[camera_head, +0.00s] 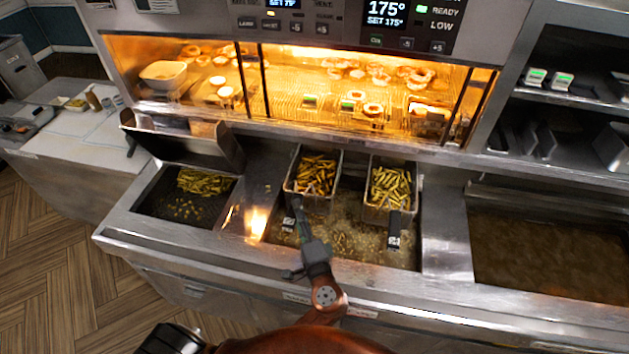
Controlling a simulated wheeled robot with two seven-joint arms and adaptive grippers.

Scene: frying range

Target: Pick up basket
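Two wire fry baskets hang side by side over the fryer vat. The left basket (313,178) holds browned fries. The right basket (390,187) holds yellower fries, and its dark handle (394,235) points toward me. My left gripper (297,212) reaches up from the bottom centre to the front of the left basket, close beside that basket's dark handle (288,224). The fingers are small and overlap the handle area, so I cannot tell whether they touch or grip it. My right gripper does not show.
The vat (345,243) holds bubbling oil with loose bits. A dump tray (160,207) with fries lies left, and another brown oil vat (550,253) right. A lit warming cabinet (300,85) stands behind. The steel front ledge (440,282) is clear.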

